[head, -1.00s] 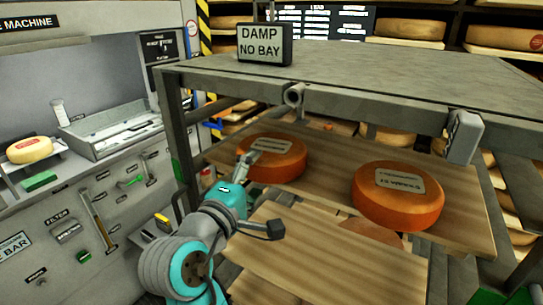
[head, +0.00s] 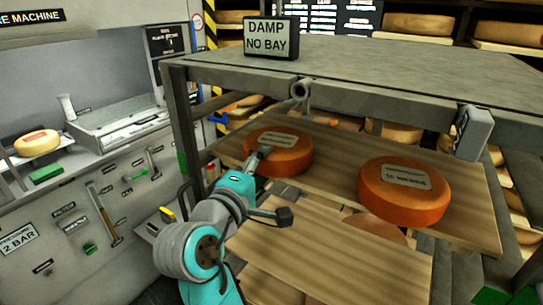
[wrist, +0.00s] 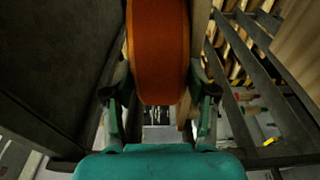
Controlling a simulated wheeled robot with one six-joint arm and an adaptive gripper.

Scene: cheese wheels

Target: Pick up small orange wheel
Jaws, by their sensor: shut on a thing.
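An orange cheese wheel (head: 290,160) with a pale label lies flat on a wooden board at the left of the rack. It also fills the top middle of the wrist view (wrist: 158,60). My gripper (head: 262,153) reaches its near left edge, and in the wrist view its fingers (wrist: 159,92) stand on both sides of the wheel, shut on it. A second orange wheel (head: 402,205), also labelled, lies on the board to the right, apart from my gripper. The exact finger contact is dark and hard to see.
A grey rack top (head: 400,75) covers the shelf, with a front post (head: 180,140) left of my arm. A knob-ended bar (head: 300,90) and a grey box (head: 473,133) hang under its edge. A lower wooden board (head: 330,255) lies nearer, to the right of my arm.

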